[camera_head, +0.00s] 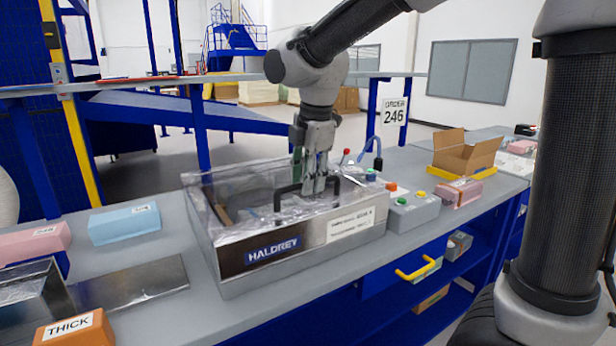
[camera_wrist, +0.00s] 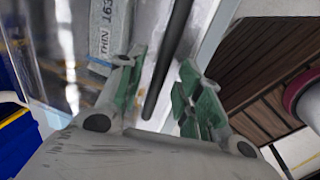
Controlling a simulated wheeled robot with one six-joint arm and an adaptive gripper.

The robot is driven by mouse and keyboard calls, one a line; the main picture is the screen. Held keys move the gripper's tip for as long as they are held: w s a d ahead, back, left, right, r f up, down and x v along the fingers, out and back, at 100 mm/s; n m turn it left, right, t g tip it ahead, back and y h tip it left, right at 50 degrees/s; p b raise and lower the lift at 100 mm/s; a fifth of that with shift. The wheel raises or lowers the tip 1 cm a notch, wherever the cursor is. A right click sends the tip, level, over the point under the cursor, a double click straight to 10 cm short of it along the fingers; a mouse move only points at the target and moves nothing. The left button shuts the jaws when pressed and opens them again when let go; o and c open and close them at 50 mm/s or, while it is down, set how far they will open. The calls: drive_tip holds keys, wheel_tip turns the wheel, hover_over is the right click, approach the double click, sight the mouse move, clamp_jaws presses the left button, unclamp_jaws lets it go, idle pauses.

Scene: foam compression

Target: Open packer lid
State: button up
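The packer (camera_head: 230,262) is a metal box with a HALDREY plate on its front, standing on the grey bench. Its clear lid (camera_head: 240,212) looks down over the top. A black bar handle (camera_head: 279,203) rises from the lid. My gripper (camera_head: 318,188) points down at the right part of the handle. In the wrist view my gripper (camera_wrist: 163,100) is open, its green-padded fingers on either side of the black handle bar (camera_wrist: 170,55). Gaps show between the bar and the pads.
A grey control box (camera_head: 410,212) with coloured buttons stands right of the packer. An open cardboard box (camera_head: 466,153) is farther right. Blue (camera_head: 124,224), pink (camera_head: 35,243) and orange THICK (camera_head: 75,331) blocks lie at left. A yellow-handled blue drawer (camera_head: 405,268) is below the bench top.

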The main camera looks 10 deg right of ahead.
clamp_jaws()
drive_tip(key=shift+r, duration=0.1)
